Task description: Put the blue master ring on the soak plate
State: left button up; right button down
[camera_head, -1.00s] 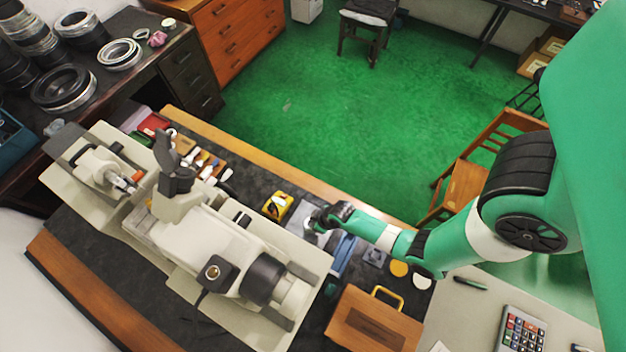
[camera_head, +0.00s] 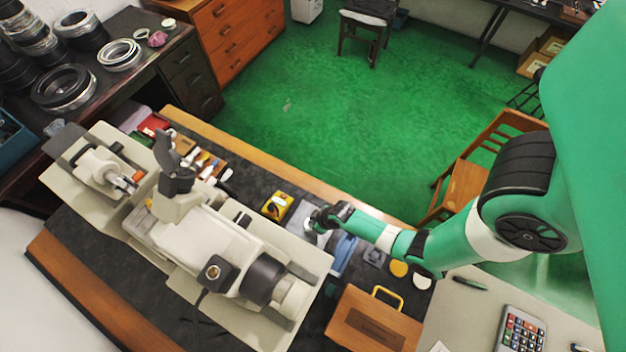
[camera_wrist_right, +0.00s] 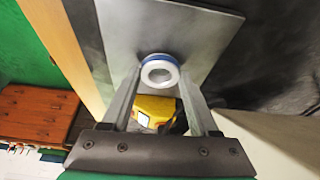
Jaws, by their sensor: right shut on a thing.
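The master ring (camera_wrist_right: 160,72), pale with a blue band, sits between the fingertips of my right gripper (camera_wrist_right: 161,75) in the right wrist view. The gripper is shut on it. The soak plate (camera_wrist_right: 205,32), a flat grey square, lies beyond the ring, which overlaps its near part in the picture. I cannot tell whether the ring touches the plate. In the head view my right gripper (camera_head: 316,219) is at the plate (camera_head: 296,223), and the ring is too small and covered to make out clearly. My left gripper is not in view.
A yellow device (camera_head: 278,207) stands left of the plate. A large pale measuring machine (camera_head: 205,240) fills the bench's left and middle. Blue blocks (camera_head: 343,252) and a wooden case (camera_head: 372,322) are to the right and front. The wooden bench edge (camera_head: 300,180) runs behind.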

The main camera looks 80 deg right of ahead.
jog(key=shift+f, duration=0.25)
jog(key=shift+c, duration=0.3)
grip_release()
notch_tip(320, 180, up, 8)
jog(key=p, duration=0.8)
jog(key=shift+r, duration=0.25)
